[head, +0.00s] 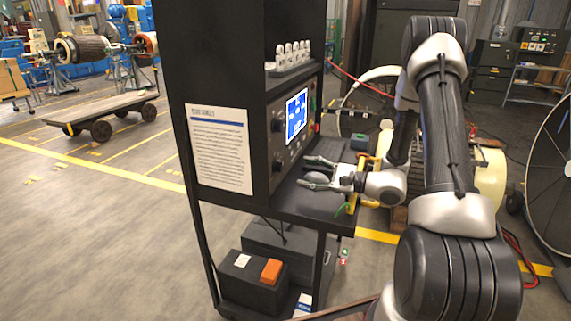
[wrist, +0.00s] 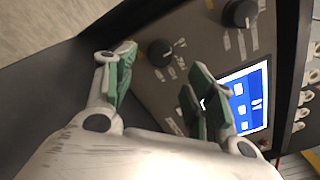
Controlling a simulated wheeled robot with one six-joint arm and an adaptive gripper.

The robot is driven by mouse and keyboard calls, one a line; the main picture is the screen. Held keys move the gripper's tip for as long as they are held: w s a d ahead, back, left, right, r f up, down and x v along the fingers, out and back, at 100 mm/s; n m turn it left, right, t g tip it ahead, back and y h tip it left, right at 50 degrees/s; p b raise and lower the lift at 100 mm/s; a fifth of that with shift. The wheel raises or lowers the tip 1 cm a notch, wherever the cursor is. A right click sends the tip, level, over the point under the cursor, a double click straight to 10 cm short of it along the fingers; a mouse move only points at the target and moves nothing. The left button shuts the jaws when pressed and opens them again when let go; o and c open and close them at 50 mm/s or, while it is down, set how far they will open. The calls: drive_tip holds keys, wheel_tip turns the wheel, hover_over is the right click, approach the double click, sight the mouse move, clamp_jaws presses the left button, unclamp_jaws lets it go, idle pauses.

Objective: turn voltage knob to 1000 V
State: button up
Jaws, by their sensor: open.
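The black control panel (head: 292,128) stands upright in the cabinet and carries a lit blue screen (head: 297,114). In the wrist view, one black knob (wrist: 160,52) sits just beyond the gap between my fingertips, and a second black knob (wrist: 240,12) is at the upper right. Their markings are too small to read, so I cannot tell which is the voltage knob or its setting. My gripper (wrist: 161,68) is open and empty, its green-padded fingers spread, with no visible contact with either knob. In the head view, my gripper (head: 312,173) is in front of the panel's lower part, above the shelf.
The cabinet's shelf (head: 318,201) juts out below my gripper. A rack of white pieces (head: 291,57) stands above the screen. A grey-green box (head: 359,142) and yellow-framed equipment are close to my arm. Open floor (head: 110,230) lies left of the cabinet.

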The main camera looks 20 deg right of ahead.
sight(279, 166)
drive_tip(key=shift+w+a+f, duration=0.1)
drive_tip(key=shift+w+a, duration=0.05)
drive_tip(key=shift+w, duration=0.2)
drive_tip(key=x, duration=0.7)
drive_tip(key=c, duration=1.1)
